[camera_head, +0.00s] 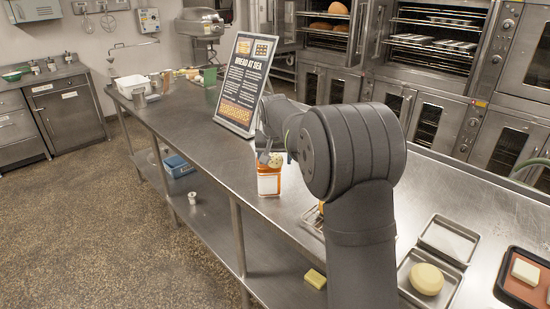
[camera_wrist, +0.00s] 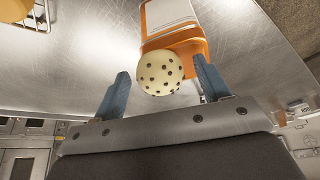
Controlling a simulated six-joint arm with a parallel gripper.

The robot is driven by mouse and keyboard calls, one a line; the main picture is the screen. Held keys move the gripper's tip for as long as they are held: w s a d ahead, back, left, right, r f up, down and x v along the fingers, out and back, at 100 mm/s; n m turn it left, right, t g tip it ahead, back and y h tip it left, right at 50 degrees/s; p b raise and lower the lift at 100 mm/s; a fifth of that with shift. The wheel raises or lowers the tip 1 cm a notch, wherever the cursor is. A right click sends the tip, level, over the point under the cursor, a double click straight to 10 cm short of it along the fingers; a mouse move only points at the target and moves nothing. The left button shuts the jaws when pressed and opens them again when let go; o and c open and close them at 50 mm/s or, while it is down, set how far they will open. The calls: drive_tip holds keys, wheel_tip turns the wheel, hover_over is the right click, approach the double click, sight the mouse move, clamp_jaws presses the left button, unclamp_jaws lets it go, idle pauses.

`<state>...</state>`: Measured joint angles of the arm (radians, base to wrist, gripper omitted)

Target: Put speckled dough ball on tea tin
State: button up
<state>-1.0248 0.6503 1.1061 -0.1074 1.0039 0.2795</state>
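The speckled dough ball (camera_wrist: 160,73) is cream with dark spots and shows between my fingers in the wrist view. It overlaps the orange end of the tea tin (camera_wrist: 196,48). In the head view the tin (camera_head: 268,184), orange with a white label, stands upright on the steel counter, with the ball (camera_head: 276,160) at its top. My gripper (camera_wrist: 160,66) is open, with a visible gap between each finger and the ball. The ball seems to rest on the tin, but the contact itself is hidden. My arm hides part of the counter behind the tin.
A "Bread at Sea" sign (camera_head: 245,82) stands behind the tin on the counter. Metal trays (camera_head: 450,240), one with a pale round dough (camera_head: 427,279), lie at the front right, beside a dark tray (camera_head: 508,292). The counter left of the tin is clear up to its edge.

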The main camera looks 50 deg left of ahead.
sight(275, 155)
drive_tip(key=v, duration=1.2)
drive_tip(key=shift+r, duration=0.15)
drive_tip(key=x, duration=1.1)
drive_tip(key=shift+w+a+f, duration=0.1)
drive_tip(key=shift+f, duration=0.2)
drive_tip(key=shift+w+a+f, duration=0.1)
drive_tip(key=shift+r, duration=1.65)
